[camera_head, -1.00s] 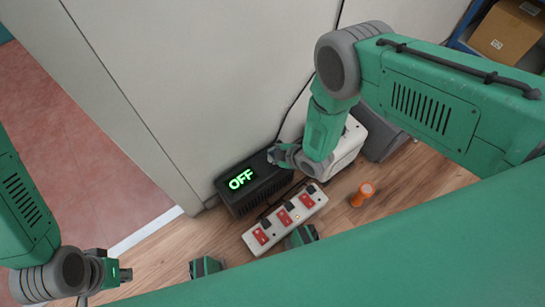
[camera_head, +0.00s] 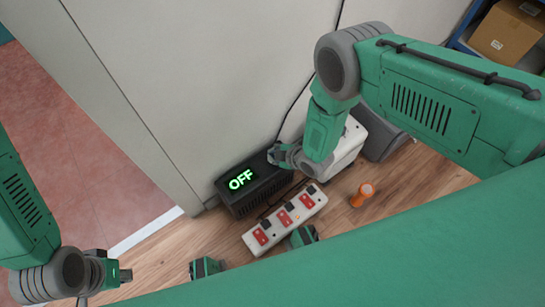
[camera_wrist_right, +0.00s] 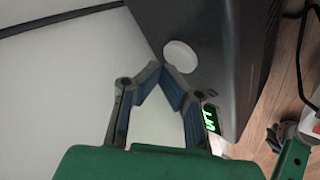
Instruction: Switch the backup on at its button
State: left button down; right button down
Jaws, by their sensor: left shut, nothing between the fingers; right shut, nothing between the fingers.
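The backup is a black box (camera_head: 262,190) on the floor against the wall, with a green display (camera_head: 241,179) reading OFF. In the right wrist view its dark casing (camera_wrist_right: 225,60) carries a round white button (camera_wrist_right: 180,56). My right gripper (camera_head: 274,154) is shut and empty at the far end of the box. In the right wrist view its fingertips (camera_wrist_right: 162,68) meet just beside the button's edge; I cannot tell whether they touch it. The button is not visible in the head view. My left gripper (camera_head: 124,275) is shut and empty at the lower left, away from the box.
A white power strip (camera_head: 285,219) with red switches lies in front of the box. An orange object (camera_head: 362,195) stands to its right. A white unit (camera_head: 347,146) and a grey bin (camera_head: 383,137) stand behind my right arm. Floor to the left is clear.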

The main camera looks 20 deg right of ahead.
dwell(0.3)
jog(key=shift+f, duration=0.4)
dwell(0.4)
jog(key=shift+r+p, duration=0.45)
jog(key=shift+r, duration=0.05)
notch_tip(320, 180, up, 6)
jog(key=p, duration=0.5)
dwell(0.4)
